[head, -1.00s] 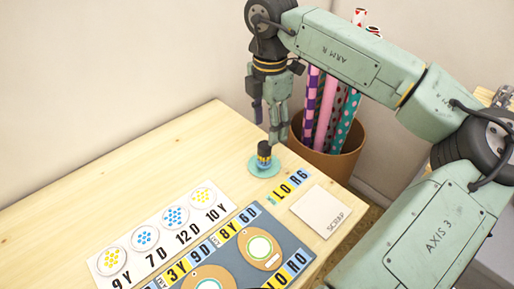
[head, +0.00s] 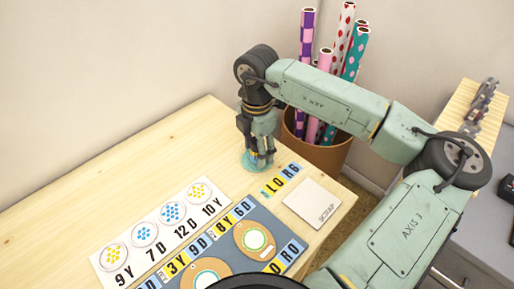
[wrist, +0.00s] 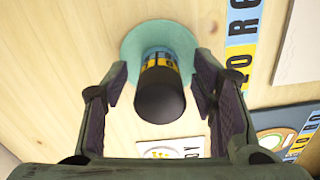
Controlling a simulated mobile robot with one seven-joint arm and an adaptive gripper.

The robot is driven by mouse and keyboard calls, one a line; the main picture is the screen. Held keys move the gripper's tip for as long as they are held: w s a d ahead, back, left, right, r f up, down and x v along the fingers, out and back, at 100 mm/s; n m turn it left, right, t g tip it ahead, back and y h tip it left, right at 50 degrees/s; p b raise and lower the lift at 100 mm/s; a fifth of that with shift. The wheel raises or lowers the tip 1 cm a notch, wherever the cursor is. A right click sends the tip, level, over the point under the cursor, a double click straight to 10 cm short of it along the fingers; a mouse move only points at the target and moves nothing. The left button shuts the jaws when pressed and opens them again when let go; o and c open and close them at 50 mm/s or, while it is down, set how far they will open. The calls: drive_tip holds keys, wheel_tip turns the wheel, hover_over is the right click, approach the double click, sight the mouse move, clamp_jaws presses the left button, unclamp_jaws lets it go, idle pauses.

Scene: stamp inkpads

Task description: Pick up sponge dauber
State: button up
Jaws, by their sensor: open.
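The sponge dauber (wrist: 160,85) stands on a round teal disc (wrist: 183,39) in the wrist view. It has a dark rounded top and a yellow and blue lettered band. My gripper (wrist: 160,78) is open, with one finger on each side of the dauber and gaps showing between. In the head view my gripper (head: 258,160) is low over the teal disc (head: 249,163) and mostly hides the dauber.
A lettered strip (head: 281,180) and a white scrap card (head: 313,201) lie right of the disc. A white card with dotted circles (head: 160,232) and a grey-blue board (head: 222,246) lie in front. A brown bin (head: 327,153) of patterned rolls stands behind. The table's left is clear.

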drive_tip(key=shift+c, duration=0.6)
drive_tip(key=c, duration=1.1)
